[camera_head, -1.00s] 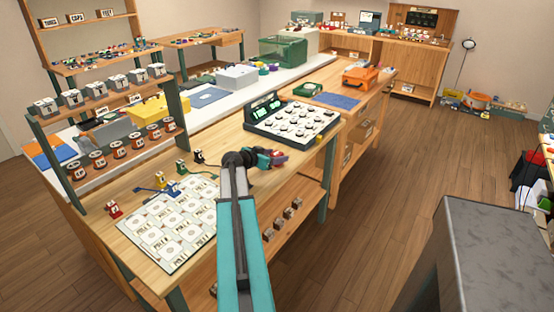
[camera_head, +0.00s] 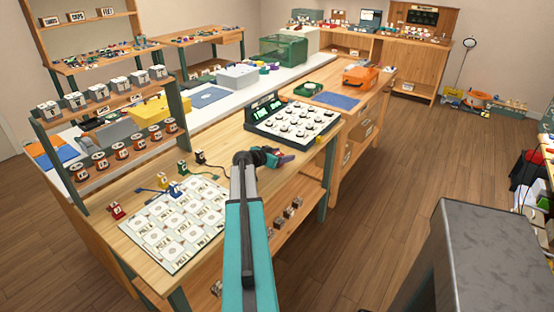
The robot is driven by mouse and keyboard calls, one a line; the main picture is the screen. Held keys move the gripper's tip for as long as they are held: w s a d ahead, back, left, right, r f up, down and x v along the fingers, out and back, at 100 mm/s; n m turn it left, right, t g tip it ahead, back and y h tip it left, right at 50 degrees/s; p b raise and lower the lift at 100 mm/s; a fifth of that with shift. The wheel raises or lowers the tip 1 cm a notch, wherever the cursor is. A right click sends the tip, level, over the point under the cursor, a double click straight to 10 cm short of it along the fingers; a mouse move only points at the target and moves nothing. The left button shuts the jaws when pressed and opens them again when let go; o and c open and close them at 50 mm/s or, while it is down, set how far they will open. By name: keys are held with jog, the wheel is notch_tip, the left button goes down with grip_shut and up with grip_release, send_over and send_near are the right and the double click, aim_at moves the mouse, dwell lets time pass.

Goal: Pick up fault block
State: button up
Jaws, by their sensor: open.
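My gripper (camera_head: 284,160) is open over the bench's right part, right of these blocks and near the panel of round dials. Its fingers are small and partly hidden by my wrist, and I see no block between them.
The card mat (camera_head: 176,226) covers the bench's front left. The dial panel (camera_head: 296,118) stands behind my gripper. A rack (camera_head: 108,129) of labelled blocks and orange cylinders rises at left. Several small blocks sit on the lower shelf (camera_head: 290,214).

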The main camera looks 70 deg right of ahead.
jog(key=shift+d, duration=0.1)
dwell(0.5)
jog(key=c, duration=1.2)
jog(key=shift+o, duration=0.2)
jog(key=shift+r, duration=0.2)
jog(key=shift+r+b, duration=0.5)
jog(key=shift+r, duration=0.35)
jog(key=shift+s+a+r, duration=0.25)
jog(key=shift+r, duration=0.4)
jog(key=s+a+r+b, duration=0.1)
jog(key=s+a+b, duration=0.2)
jog(key=s+a, duration=0.7)
jog(key=shift+s+a+r+b, duration=0.3)
jog(key=shift+s+b, duration=0.1)
jog(key=shift+s, duration=0.15)
